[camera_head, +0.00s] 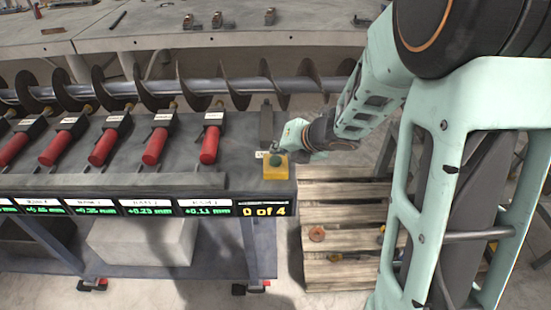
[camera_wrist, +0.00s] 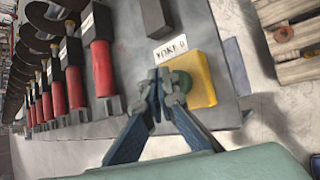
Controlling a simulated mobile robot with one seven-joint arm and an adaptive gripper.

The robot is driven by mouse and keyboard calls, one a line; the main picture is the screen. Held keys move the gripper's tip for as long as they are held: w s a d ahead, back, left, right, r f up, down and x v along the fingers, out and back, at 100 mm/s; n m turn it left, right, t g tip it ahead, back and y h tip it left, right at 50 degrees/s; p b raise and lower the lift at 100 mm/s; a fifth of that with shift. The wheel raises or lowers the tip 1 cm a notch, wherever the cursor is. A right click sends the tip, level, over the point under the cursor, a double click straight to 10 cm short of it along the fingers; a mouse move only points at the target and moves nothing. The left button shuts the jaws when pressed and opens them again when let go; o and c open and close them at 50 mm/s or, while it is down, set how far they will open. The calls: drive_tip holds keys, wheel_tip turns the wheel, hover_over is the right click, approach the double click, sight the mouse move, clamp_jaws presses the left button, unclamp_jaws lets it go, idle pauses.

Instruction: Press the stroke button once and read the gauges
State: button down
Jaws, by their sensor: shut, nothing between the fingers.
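The stroke button is a green button (camera_head: 276,159) on a yellow box (camera_head: 277,172) at the right end of the bench. In the wrist view the green button (camera_wrist: 183,84) on its yellow box (camera_wrist: 203,77) is partly hidden behind my fingertips. My gripper (camera_wrist: 163,77) is shut and empty, its tips over the left side of the button. I cannot tell whether they touch it. In the head view my gripper (camera_head: 283,149) is just above the box. Green gauge readouts line the front edge; two show +0.29 mm (camera_head: 149,211) and +0.11 mm (camera_head: 205,211). A yellow display (camera_head: 264,211) reads "0 of 4".
Several red-handled tools (camera_head: 156,146) stand in a row left of the button, below a long auger (camera_head: 190,86). A dark upright block (camera_head: 266,124) stands behind the yellow box. A wooden pallet (camera_head: 345,205) lies on the floor to the right.

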sight(277, 160)
drive_tip(key=shift+f, duration=0.1)
idle(0.3)
drive_tip(key=shift+f+b, duration=0.35)
drive_tip(key=shift+b, duration=0.1)
drive_tip(key=shift+f+b, duration=0.55)
idle(0.5)
drive_tip(key=shift+r, duration=0.1)
drive_tip(key=shift+r+p, duration=0.85)
drive_tip(key=shift+r, duration=0.05)
wheel_tip(277, 160, up, 5)
drive_tip(key=p, duration=0.4)
drive_tip(key=shift+p, duration=0.4)
